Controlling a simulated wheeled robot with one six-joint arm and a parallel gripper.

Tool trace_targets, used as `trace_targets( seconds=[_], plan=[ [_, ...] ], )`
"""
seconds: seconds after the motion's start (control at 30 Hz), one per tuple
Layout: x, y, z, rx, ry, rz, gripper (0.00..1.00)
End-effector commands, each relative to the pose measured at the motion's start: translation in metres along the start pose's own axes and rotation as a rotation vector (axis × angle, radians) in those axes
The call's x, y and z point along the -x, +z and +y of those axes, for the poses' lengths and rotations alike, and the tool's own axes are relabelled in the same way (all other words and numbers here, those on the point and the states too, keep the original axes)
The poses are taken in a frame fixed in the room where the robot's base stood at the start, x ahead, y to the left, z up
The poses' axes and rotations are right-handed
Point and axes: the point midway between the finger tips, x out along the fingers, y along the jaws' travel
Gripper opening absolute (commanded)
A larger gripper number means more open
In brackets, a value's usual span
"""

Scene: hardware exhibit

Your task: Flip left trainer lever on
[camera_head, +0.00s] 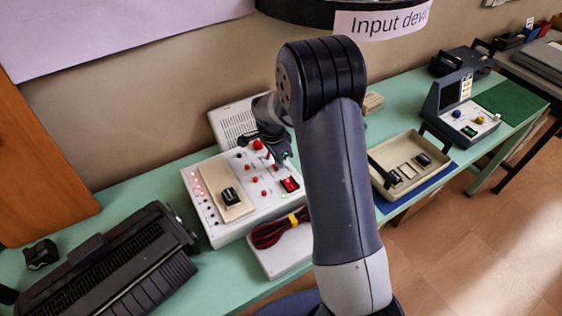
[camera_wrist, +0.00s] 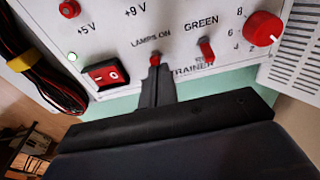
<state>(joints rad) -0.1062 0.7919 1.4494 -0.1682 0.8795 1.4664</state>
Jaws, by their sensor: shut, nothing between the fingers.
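The trainer (camera_head: 205,225) is a white box with red knobs, small levers and a dark block on a beige plate. Its panel (camera_wrist: 175,20) fills the upper wrist view. The left lever (camera_wrist: 155,59) is a short red-tipped toggle below "LAMPS ON". A second red lever (camera_wrist: 206,48) stands to its right, below "GREEN". My gripper (camera_wrist: 157,76) is shut and empty; its fingertips are right at the left lever, touching or nearly so. I cannot tell which way the left lever is tilted. In the head view my gripper (camera_head: 272,148) is over the trainer's far right part, partly hidden by my arm.
A red rocker switch (camera_wrist: 106,74) and a lit green lamp (camera_wrist: 72,57) lie left of the left lever. A red dial (camera_wrist: 262,28) is to the right. Red and black cables (camera_head: 272,234) lie in front of the trainer. A typewriter-like machine (camera_head: 115,265) stands left.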

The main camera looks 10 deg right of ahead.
Motion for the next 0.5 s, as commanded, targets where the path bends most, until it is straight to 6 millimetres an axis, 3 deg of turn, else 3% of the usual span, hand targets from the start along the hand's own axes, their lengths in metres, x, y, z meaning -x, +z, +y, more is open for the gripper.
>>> trace_targets(
  seconds=[0.5],
  plan=[
    [0.015,-0.003,0.000,-0.003,0.000,-0.002,0.00]
  ],
)
